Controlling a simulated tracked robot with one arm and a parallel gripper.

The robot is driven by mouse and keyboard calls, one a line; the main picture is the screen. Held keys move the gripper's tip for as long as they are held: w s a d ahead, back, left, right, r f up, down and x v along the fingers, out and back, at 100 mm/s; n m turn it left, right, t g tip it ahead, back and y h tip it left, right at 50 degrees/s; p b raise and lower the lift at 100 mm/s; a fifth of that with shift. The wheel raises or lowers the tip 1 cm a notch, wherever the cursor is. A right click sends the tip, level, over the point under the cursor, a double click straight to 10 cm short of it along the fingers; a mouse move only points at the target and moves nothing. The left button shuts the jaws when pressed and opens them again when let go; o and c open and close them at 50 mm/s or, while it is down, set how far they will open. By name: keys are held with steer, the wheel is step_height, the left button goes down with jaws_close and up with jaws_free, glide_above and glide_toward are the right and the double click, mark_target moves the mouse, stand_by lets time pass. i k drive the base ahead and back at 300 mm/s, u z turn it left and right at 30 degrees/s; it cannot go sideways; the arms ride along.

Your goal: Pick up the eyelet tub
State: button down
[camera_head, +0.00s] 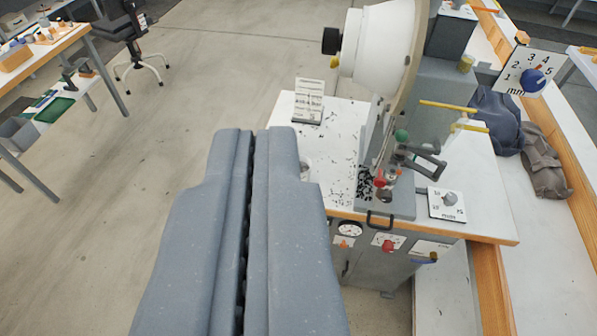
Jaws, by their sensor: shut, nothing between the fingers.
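My gripper (252,135) is shut and empty, with its two grey fingers side by side, over the left edge of the press table. A pale, rounded thing (305,169) shows just right of the right finger, on the white table top. It may be the eyelet tub, but the finger hides most of it, so I cannot tell for sure. The eyelet press (430,90) stands right of it, with a big pale wheel. Small dark eyelets (364,183) lie heaped at the press base and are scattered over the table top.
A stack of printed cards (308,101) lies at the table's back left. A handle and knobs stick out below the table's front edge. Dark cloths (543,160) lie on the right bench.

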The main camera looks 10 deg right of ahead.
mark_target(305, 162)
steer(key=z, duration=0.7)
steer(key=i, duration=0.9)
steer(key=u, duration=1.3)
